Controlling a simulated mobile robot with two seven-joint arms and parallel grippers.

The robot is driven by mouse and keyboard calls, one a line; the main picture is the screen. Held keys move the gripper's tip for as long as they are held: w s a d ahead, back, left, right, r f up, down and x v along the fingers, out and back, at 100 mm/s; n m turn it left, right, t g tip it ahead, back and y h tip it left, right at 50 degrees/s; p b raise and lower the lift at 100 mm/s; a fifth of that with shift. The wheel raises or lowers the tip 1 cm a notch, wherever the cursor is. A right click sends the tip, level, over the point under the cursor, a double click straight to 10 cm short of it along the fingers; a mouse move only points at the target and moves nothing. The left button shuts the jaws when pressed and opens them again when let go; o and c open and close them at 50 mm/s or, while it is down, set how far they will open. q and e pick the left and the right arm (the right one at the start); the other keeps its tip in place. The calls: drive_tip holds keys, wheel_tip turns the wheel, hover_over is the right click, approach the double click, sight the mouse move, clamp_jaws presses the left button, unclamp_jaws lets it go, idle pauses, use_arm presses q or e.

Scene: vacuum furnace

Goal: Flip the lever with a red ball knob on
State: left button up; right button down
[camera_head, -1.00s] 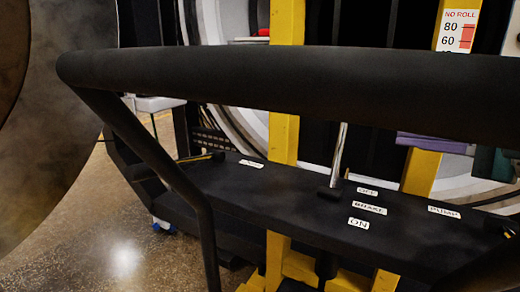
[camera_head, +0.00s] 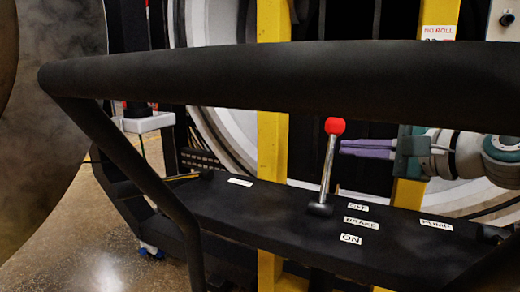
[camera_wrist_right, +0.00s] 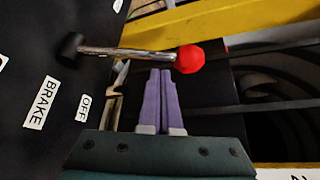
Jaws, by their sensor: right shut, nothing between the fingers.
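The lever is a metal rod (camera_head: 328,167) with a red ball knob (camera_head: 335,126). It stands nearly upright on a black panel, tilted slightly right at the top, with its base beside the OFF, BRAKE and ON labels. In the right wrist view the red knob (camera_wrist_right: 189,58) and rod lie across the picture just beyond the fingertips. My right gripper (camera_head: 343,148), with purple fingers, is shut and empty, just right of the rod and below the knob. I cannot tell whether it touches the lever. My left gripper is not in view.
A thick black bar (camera_head: 290,85) crosses in front of the lever above the black panel (camera_head: 260,210). Yellow posts (camera_head: 271,150) stand behind. The BRAKE label (camera_head: 361,223) sits between OFF and ON; a PUMP label (camera_head: 437,225) is farther right.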

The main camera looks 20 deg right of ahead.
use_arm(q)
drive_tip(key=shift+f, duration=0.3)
use_arm(e)
drive_tip(key=shift+x, duration=0.95)
drive_tip(key=shift+a, duration=0.1)
